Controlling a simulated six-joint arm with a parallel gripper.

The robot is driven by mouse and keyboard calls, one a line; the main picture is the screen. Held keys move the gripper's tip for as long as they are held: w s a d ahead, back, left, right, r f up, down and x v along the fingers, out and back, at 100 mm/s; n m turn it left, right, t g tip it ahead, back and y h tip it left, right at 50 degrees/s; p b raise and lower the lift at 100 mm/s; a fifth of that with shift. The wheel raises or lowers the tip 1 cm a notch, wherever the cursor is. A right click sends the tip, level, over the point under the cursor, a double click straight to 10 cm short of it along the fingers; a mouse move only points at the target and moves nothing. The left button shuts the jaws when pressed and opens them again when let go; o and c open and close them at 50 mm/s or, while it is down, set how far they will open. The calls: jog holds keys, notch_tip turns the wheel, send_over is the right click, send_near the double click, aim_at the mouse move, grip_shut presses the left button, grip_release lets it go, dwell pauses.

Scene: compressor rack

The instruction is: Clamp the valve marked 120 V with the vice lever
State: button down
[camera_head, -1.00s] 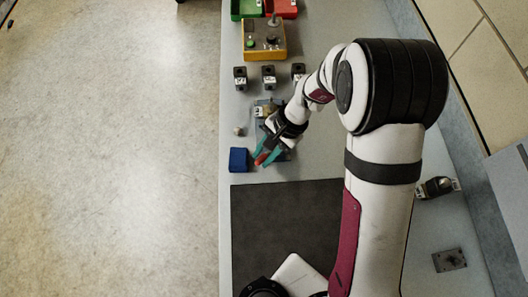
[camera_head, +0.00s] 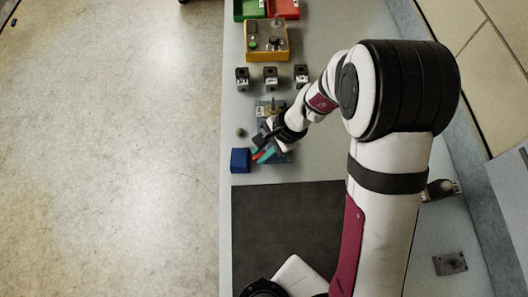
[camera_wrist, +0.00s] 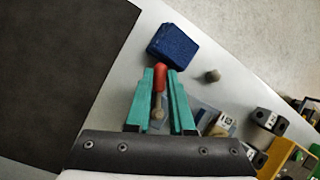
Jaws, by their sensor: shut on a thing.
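My gripper (camera_head: 262,154) has teal fingers, which are closed around the red-handled vice lever (camera_wrist: 160,78) in the wrist view. The lever's metal shaft runs back between the fingers. Three dark valves stand in a row beyond the vice: left (camera_head: 242,79), middle (camera_head: 270,77) and right (camera_head: 301,75). Their labels are unreadable too.
A blue block (camera_head: 240,160) stands close to the left of my gripper, with a small round knob (camera_head: 240,132) beyond it. A yellow box with buttons (camera_head: 265,42), a green bin (camera_head: 247,10) and a red bin (camera_head: 286,9) are farther off. A dark mat (camera_head: 285,225) lies nearer, clear.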

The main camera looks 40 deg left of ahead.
jog(key=shift+w+a+m+t+y, duration=0.15)
jog(key=shift+a+m+t+y, duration=0.2)
jog(key=shift+m, duration=0.7)
jog(key=shift+w+a+m+t+y, duration=0.15)
jog(key=shift+a+m+t, duration=0.3)
jog(key=shift+m, duration=0.6)
jog(key=c, duration=0.8)
grip_release()
jog(key=shift+w, duration=0.1)
jog(key=v, duration=1.5)
jog(key=shift+d+r, duration=0.2)
jog(key=shift+r, duration=0.15)
